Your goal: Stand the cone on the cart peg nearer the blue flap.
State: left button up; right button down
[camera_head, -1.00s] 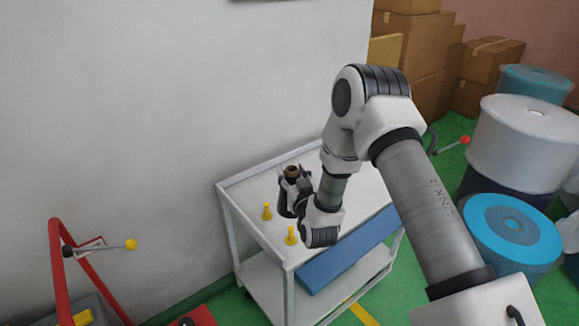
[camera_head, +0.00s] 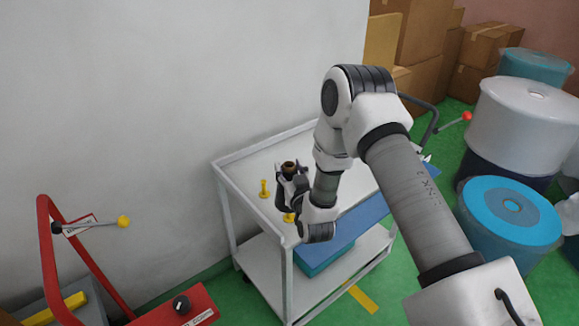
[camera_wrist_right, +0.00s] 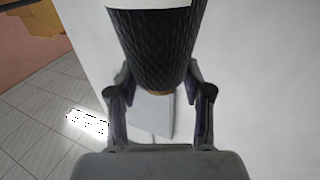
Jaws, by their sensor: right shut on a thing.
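My right gripper (camera_head: 290,178) is shut on a dark, ridged cone and holds it above the cart's white top (camera_head: 235,168). In the head view the cone (camera_head: 288,166) shows mostly as a small brown end. In the right wrist view the dark cone (camera_wrist_right: 152,45) fills the top middle, between the fingers (camera_wrist_right: 160,100). Two yellow pegs stand on the cart: one at the left (camera_head: 263,188), one closer to the blue flap (camera_head: 289,217), partly hidden by my gripper. Both look empty. The blue flap (camera_head: 350,222) lies along the cart's right side. My left gripper is out of view.
A red frame with a yellow-knobbed lever (camera_head: 123,221) stands at the lower left. Large blue and white rolls (camera_head: 510,215) and stacked cardboard boxes (camera_head: 490,50) are at the right. A wall is behind the cart. Green floor shows around the cart.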

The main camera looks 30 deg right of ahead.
jog(key=shift+f+b, duration=1.5)
jog(key=shift+f, duration=0.6)
jog(key=shift+f+b, duration=0.4)
jog(key=shift+f, duration=0.1)
jog(key=shift+c, duration=2)
grip_release()
jog(key=v, duration=0.7)
jog(key=shift+s, duration=0.25)
jog(key=shift+a, duration=0.15)
